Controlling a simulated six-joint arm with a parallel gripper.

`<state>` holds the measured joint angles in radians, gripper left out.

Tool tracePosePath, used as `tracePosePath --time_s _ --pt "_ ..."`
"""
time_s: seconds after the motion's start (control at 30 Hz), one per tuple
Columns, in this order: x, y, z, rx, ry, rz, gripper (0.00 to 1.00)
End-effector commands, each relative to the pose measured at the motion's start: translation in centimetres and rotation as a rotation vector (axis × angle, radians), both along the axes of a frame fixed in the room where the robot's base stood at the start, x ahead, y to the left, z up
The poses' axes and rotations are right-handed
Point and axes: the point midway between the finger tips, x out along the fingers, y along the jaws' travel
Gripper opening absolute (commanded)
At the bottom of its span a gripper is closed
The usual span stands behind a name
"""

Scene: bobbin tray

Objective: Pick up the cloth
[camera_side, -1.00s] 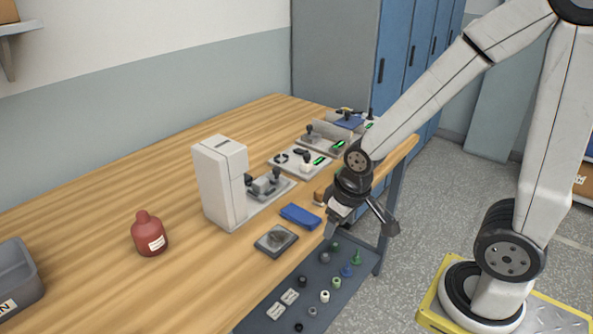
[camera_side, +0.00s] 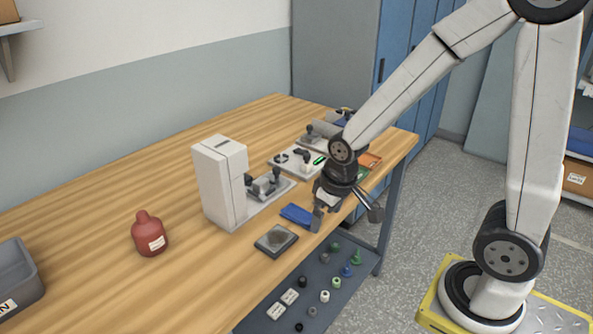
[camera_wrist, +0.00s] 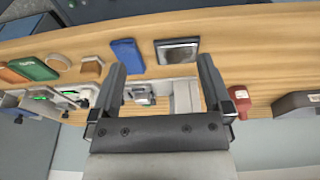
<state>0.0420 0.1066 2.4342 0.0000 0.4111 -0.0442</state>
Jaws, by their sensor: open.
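The cloth (camera_side: 297,215) is a blue folded piece lying flat on the wooden table, in front of the white machine. It also shows in the wrist view (camera_wrist: 127,54), just beyond the tip of the left finger. My gripper (camera_side: 346,212) is open and empty, with its left finger close to the right end of the cloth in the side view and partly covering it. In the wrist view my gripper (camera_wrist: 161,69) has its fingers wide apart, and the cloth is not between them. I cannot tell whether the finger touches the cloth.
A dark square tray (camera_side: 276,252) lies just in front of the cloth. The white machine (camera_side: 215,185) stands behind it. A red bottle (camera_side: 149,237) and a grey bin (camera_side: 30,284) are at left.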

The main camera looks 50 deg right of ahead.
Motion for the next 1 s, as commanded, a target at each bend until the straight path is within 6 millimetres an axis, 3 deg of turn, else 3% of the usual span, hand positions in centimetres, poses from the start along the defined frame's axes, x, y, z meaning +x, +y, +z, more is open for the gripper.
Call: tracePosePath --time_s 0.3,0.5,0.7,1.0 --pt "6.4 -4.0 -1.8 -0.004 0.099 -0.001 1.0" --pt "9.5 -6.7 -3.5 0.001 0.155 0.003 1.0" --pt "10.9 -8.2 -4.5 0.006 0.186 0.007 1.0" --pt "11.2 -8.5 -4.8 0.007 0.191 0.008 1.0"
